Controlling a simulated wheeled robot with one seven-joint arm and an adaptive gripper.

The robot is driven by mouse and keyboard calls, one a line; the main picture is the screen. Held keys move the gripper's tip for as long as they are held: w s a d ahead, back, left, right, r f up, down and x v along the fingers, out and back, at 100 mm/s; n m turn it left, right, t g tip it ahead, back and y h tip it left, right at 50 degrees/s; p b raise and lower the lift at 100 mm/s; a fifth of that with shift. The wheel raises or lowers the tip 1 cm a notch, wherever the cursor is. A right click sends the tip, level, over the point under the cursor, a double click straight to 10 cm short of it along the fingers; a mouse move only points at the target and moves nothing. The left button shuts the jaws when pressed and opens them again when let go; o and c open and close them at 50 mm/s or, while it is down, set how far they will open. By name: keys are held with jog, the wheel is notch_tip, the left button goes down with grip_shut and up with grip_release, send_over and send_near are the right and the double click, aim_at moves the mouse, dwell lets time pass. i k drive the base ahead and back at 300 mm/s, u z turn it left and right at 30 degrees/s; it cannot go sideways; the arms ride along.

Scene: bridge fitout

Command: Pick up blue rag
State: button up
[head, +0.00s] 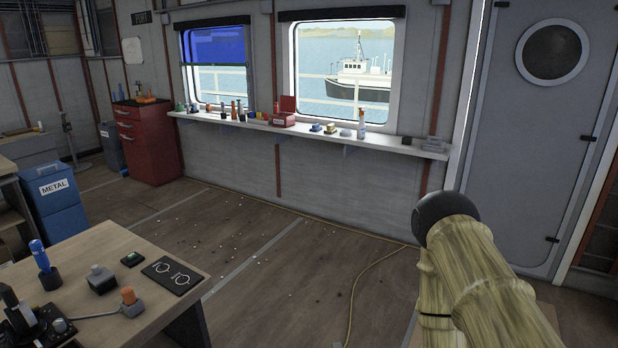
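A small blue item (316,127) lies on the long window shelf (212,122), below the right window. It may be the blue rag, but it is too small to tell. It is among other small items, with a yellowish item (330,128) close on its right. My gripper is not in view. A covered arm part with a black rounded end fills the lower right of the head view, well apart from the shelf.
A workbench (130,245) with tools stands at the lower left. A red tool cabinet (150,145) and a blue METAL bin (58,205) stand at the left. A yellow cable (352,290) crosses the floor. The floor before the shelf is mostly open, with small litter. A grey door (535,130) is at the right.

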aim_at(315, 127)
jog(key=i, duration=4.3)
jog(key=u, duration=1.35)
jog(key=i, duration=1.65)
jog(key=z, duration=1.05)
